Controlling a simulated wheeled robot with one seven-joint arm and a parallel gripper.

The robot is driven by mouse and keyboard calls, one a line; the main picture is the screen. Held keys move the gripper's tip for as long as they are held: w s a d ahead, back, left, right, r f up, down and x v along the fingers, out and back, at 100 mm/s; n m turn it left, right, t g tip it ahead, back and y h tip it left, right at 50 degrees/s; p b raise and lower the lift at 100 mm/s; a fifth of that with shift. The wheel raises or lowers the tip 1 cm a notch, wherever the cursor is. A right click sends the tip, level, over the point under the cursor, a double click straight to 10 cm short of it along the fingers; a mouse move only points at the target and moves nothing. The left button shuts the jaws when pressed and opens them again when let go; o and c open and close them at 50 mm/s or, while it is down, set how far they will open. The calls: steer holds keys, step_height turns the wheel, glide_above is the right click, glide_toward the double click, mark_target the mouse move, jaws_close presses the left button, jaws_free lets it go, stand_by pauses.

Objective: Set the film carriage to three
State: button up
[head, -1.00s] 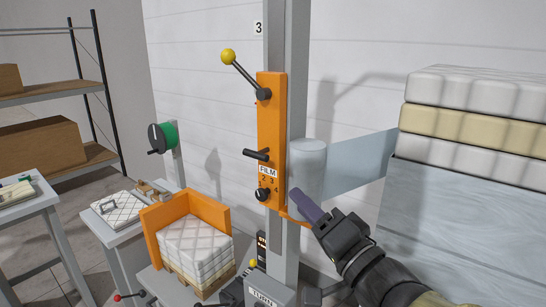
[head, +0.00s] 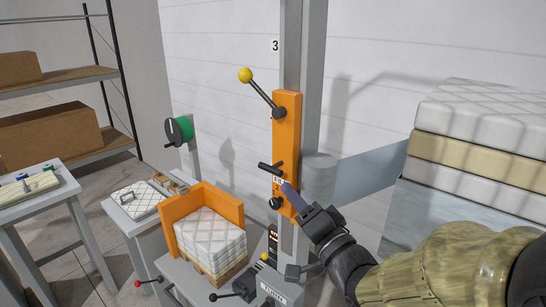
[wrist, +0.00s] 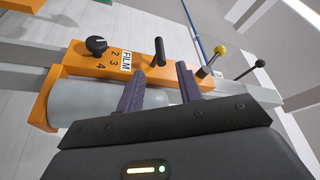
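The film carriage is an orange panel (head: 287,120) on a grey mast, with a clear film roll (head: 320,178) beside it. It carries a black T-handle (head: 270,168), a FILM label with 2, 3, 4, and a black round knob (head: 275,203). In the wrist view, the knob (wrist: 96,45) lies left of the label and the handle (wrist: 160,50) stands just beyond the fingertips. I cannot read the knob's setting. My gripper (wrist: 159,78) is open, its purple fingers apart over the panel, with nothing visibly held. In the head view, my gripper (head: 287,187) partly hides the label.
A yellow-ball lever (head: 245,75) juts from the panel top, near a "3" sign (head: 275,45). A wrapped stack (head: 475,150) stands right, joined by a film sheet (head: 370,172). Below are an orange corner guard (head: 188,205) and a quilted block (head: 210,238).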

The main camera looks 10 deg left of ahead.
mark_target(269, 166)
steer(key=p+x, duration=0.4)
steer(key=x, duration=0.6)
steer(key=shift+w+a, duration=0.15)
steer(key=shift+w, duration=0.05)
steer(key=shift+s, duration=0.25)
steer(key=shift+w+r, duration=0.1)
jaws_close()
